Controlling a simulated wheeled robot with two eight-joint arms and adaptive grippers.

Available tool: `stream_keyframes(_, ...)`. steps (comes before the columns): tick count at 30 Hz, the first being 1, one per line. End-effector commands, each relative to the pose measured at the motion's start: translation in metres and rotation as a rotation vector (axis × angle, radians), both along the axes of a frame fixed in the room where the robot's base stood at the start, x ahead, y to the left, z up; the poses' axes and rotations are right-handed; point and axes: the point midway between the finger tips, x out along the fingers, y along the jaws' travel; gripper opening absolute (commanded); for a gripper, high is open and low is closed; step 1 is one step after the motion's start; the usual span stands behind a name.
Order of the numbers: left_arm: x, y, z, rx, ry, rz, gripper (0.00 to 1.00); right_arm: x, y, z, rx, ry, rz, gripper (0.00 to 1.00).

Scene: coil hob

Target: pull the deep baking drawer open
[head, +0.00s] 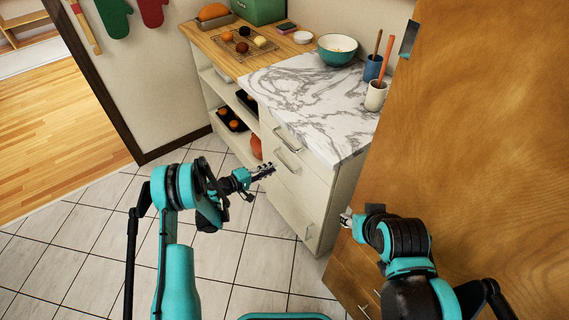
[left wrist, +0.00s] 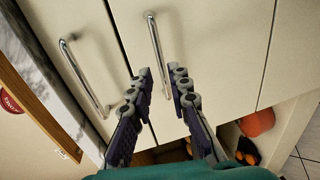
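The marble-topped cabinet has cream drawer fronts with metal bar handles. One handle (head: 288,139) is high, another (head: 287,161) is just below it, and a third (head: 307,233) is near the floor. I cannot tell for certain which front is the deep baking drawer. My left gripper (head: 267,170) is open and empty in front of the fronts, close to the second handle. In the left wrist view the fingers (left wrist: 160,76) are spread, with one bar handle (left wrist: 156,45) in line with their gap. Contact cannot be made out. My right gripper (head: 346,217) is partly hidden by its own arm.
Open shelves (head: 226,92) with dark baking trays stand left of the drawers. The marble worktop (head: 310,95) carries a teal bowl (head: 337,48) and utensil pots. A large wooden panel (head: 480,150) fills the right side. Tiled floor (head: 90,235) is clear at left.

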Motion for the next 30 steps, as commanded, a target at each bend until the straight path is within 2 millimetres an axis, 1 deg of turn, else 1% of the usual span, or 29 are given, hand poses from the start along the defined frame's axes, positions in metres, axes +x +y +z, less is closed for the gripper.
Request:
stream_keyframes(9, 0.028, -0.040, -0.014, 0.001, 0.000, -0.004, 0.18, 0.000, 0.000, -0.018, 0.000, 0.000, 0.000, 0.40)
stream_keyframes(12, 0.036, -0.050, -0.016, 0.001, 0.000, -0.002, 0.18, 0.000, 0.000, -0.022, 0.000, 0.000, 0.000, 0.40)
stream_keyframes(17, 0.042, -0.059, -0.016, 0.001, 0.000, -0.001, 0.18, 0.000, 0.000, -0.024, 0.000, 0.000, 0.000, 0.40)
stream_keyframes(24, 0.043, -0.059, -0.016, 0.001, 0.000, 0.000, 0.18, 0.000, 0.000, -0.024, 0.000, 0.000, 0.000, 0.40)
stream_keyframes(25, 0.043, -0.059, -0.016, 0.001, 0.000, 0.000, 0.15, 0.000, 0.000, -0.024, 0.000, 0.000, 0.000, 0.40)
stream_keyframes(27, 0.043, -0.059, -0.016, 0.001, 0.000, 0.000, 0.00, 0.000, 0.000, -0.024, 0.000, 0.000, 0.000, 0.40)
stream_keyframes(30, 0.043, -0.059, -0.016, 0.001, 0.000, 0.000, 0.00, 0.000, 0.000, -0.024, 0.000, 0.000, 0.000, 0.40)
